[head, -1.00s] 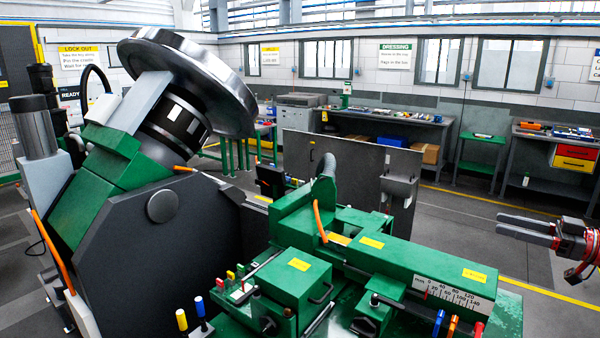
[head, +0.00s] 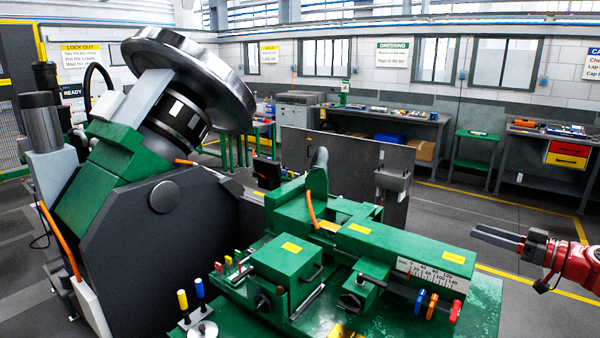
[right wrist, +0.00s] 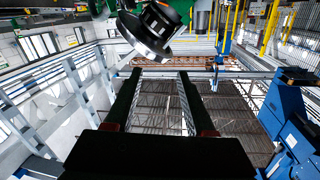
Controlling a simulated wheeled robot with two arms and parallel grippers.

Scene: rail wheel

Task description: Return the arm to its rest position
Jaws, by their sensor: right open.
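My right gripper (head: 474,235) is at the right edge of the head view, to the right of the green machine's scale. Its fingers point left and are apart with nothing between them; part of the red right arm (head: 580,264) shows behind it. In the right wrist view the two dark fingers (right wrist: 158,75) stand apart and empty. My left gripper does not show in either view.
The green machine (head: 390,250) with a ruler scale fills the lower middle. A large metal wheel (head: 190,75) sits tilted on the dark-fronted head at left. A bench (head: 400,120) and a green stool (head: 476,135) stand behind. Floor is clear behind the gripper.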

